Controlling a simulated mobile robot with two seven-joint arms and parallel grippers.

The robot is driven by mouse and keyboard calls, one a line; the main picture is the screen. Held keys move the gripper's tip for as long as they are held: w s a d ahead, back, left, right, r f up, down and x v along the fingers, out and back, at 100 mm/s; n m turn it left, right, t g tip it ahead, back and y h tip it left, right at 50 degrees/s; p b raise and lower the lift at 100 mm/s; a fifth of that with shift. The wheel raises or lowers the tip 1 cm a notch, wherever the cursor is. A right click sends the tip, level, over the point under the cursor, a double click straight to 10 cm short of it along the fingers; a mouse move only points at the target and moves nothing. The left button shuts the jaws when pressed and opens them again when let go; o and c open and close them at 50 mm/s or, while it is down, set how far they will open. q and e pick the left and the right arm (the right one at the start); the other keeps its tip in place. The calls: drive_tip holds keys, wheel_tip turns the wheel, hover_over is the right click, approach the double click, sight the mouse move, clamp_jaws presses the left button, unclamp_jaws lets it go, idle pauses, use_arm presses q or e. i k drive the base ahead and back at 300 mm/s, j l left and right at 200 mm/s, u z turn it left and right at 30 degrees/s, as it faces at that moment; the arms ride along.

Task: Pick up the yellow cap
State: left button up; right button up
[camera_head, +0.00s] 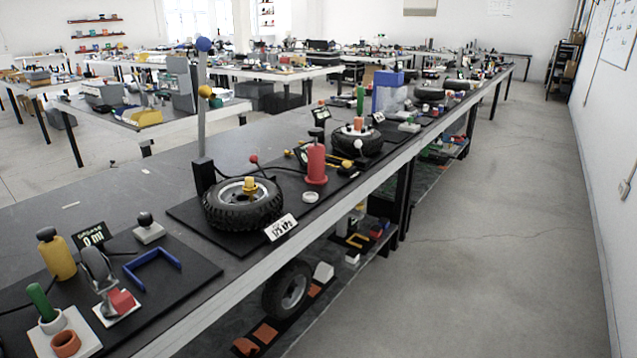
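A small yellow cap (249,185) sits upright at the centre of a black tire with a grey hub (242,207). The tire lies flat on a dark mat near the front edge of the long bench. The cap's top is clear in the head view; its lower part is set against the hub. Neither of my grippers shows in this view.
A tall grey lever with a blue ball (203,45) stands just behind the tire. A yellow bottle (57,254) stands further left. The floor (470,230) on the right is clear.

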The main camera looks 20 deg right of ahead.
sight(249, 181)
drive_tip(key=z, duration=0.35)
drive_tip(key=u, duration=0.25)
drive_tip(key=i+l+u, duration=0.2)
drive_tip(key=u, duration=0.2)
drive_tip(key=i+l+u, duration=0.1)
drive_tip(key=l+u, duration=0.3)
drive_tip(key=i+l+u, duration=0.15)
drive_tip(key=l, duration=0.35)
drive_tip(key=l+u, duration=0.1)
drive_tip(key=l, duration=0.85)
drive_tip(key=i+l, duration=0.15)
drive_tip(key=l, duration=0.35)
drive_tip(key=u, duration=0.05)
